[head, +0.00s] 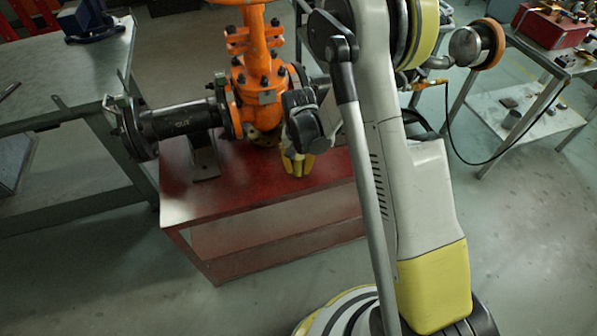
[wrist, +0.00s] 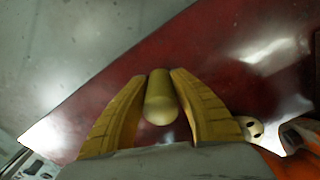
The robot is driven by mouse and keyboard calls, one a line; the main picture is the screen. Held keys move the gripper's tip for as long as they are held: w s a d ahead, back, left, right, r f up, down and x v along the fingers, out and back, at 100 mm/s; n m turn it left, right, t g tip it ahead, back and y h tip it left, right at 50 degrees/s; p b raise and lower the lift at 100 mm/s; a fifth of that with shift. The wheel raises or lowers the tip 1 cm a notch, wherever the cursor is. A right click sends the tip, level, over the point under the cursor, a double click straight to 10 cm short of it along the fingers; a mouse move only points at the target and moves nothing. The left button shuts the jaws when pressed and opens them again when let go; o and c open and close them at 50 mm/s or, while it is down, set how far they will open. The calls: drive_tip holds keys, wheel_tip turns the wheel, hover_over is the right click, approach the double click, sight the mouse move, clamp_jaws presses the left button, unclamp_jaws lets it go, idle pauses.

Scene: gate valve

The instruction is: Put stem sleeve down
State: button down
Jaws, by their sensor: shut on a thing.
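In the wrist view, my gripper (wrist: 158,82) has its two yellow fingers shut on the stem sleeve (wrist: 160,100), a short brass-coloured cylinder. The red bench top (wrist: 110,85) lies beyond the sleeve; I cannot tell whether the sleeve touches it. In the head view, my gripper (head: 298,168) points down over the red bench, just right of the orange gate valve (head: 262,95). The sleeve cannot be made out between the fingers in the head view.
The valve's black pipe (head: 180,121) and its support stand on the left of the bench. A grey metal table (head: 60,75) is at the left. A steel table (head: 540,70) with a red box (head: 548,24) is at the right. The bench's front part is clear.

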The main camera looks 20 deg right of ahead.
drive_tip(key=shift+f, duration=0.45)
drive_tip(key=shift+r, duration=0.15)
drive_tip(key=c, duration=1.2)
unclamp_jaws()
drive_tip(key=shift+f, duration=0.2)
